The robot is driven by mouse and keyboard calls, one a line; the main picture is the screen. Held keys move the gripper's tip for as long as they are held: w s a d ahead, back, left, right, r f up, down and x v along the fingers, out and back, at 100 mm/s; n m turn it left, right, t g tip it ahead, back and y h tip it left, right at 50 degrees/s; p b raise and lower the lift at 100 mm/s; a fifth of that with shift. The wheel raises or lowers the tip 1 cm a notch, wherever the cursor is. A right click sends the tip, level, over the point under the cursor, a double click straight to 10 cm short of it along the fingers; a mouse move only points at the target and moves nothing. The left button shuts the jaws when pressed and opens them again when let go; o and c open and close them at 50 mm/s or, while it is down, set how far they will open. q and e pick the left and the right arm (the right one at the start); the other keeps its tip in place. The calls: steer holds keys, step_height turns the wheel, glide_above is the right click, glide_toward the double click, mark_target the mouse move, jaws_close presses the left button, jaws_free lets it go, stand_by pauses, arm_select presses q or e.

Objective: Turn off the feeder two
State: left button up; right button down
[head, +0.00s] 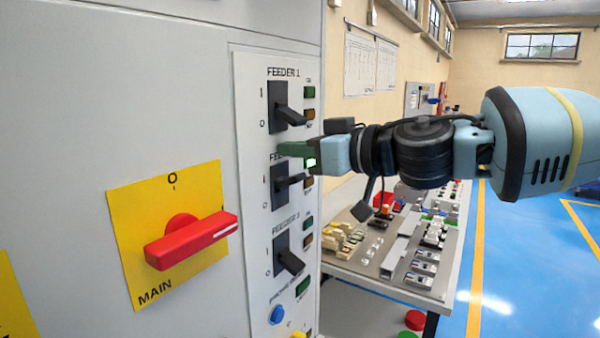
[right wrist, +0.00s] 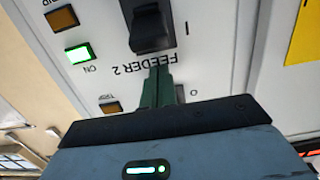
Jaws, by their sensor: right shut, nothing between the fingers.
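The feeder two switch (head: 287,184) is a black lever in a black housing on the grey panel, under the "FEEDER 2" label. Its lever stands out nearly level. It also shows at the top of the right wrist view (right wrist: 152,28), which sees the panel upside down. The green ON lamp (right wrist: 79,53) beside it is lit. My right gripper (head: 283,150) is shut and empty, its green fingertips at the panel just above this switch, over part of its label. In the wrist view the fingers (right wrist: 158,85) end by the label; contact is unclear. My left gripper is out of view.
The feeder one switch (head: 287,110) is above and the feeder three switch (head: 287,257) below, both levers tilted down. A red main handle (head: 192,240) on a yellow plate juts out at left. A bench (head: 395,270) with parts stands behind at right.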

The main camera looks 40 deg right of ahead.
steer(key=shift+s+d+f, duration=0.3)
steer(key=shift+s+f, duration=0.35)
steer(key=shift+f, duration=0.05)
steer(key=shift+s+f, duration=0.2)
steer(key=shift+f, duration=0.35)
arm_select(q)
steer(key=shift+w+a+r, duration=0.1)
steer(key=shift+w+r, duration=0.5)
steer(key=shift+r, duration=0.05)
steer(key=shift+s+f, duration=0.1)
